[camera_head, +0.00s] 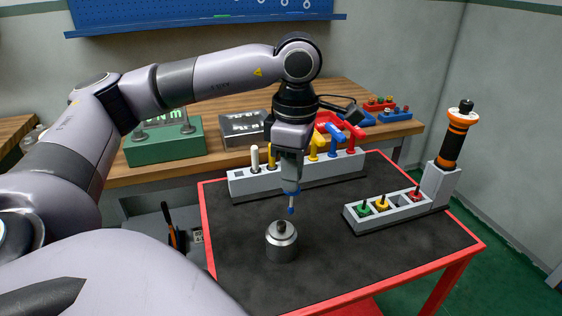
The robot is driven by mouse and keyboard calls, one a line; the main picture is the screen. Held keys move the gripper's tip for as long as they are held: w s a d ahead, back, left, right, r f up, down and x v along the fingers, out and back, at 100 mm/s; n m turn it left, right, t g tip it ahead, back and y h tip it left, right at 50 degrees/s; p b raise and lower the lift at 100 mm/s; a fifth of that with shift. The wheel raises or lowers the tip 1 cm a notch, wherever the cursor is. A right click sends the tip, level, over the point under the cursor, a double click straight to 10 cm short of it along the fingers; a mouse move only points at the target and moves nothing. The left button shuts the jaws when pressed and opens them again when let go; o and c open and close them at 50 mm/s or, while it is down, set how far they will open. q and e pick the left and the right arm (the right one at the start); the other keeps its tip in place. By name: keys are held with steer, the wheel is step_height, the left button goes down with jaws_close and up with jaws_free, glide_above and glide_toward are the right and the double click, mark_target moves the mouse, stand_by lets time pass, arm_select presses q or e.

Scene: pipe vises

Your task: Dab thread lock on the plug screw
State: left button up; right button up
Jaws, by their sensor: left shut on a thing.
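My left gripper (291,178) points straight down over the black-topped table and is shut on a slim tool with a blue tip (291,208). The upper part of the tool is hidden between the fingers. Below it and slightly left stands a short grey metal cylinder (281,247) with a small dark screw-like plug (281,226) on top. The blue tip appears above the plug, apart from it. My right gripper is not in view.
A grey rack (390,212) at the right holds green, yellow and red-capped items, with one dark empty slot. An orange and black tool (456,137) stands at its end. A rear rack (245,185) holds coloured handles. The table's front (330,270) is clear.

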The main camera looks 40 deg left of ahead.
mark_target(290, 210)
arm_select(q)
steer(key=n, duration=0.1)
steer(key=a+r+n, duration=0.1)
steer(key=n, duration=0.1)
steer(key=s+r+n, duration=0.1)
steer(key=n, duration=0.1)
steer(key=shift+a, duration=0.35)
steer(key=shift+f, duration=0.15)
step_height(290, 210, down, 3)
steer(key=b, duration=0.3)
steer(key=shift+f, duration=0.2)
steer(key=shift+f+b, duration=0.45)
steer(key=shift+b, duration=0.15)
stand_by(0.4)
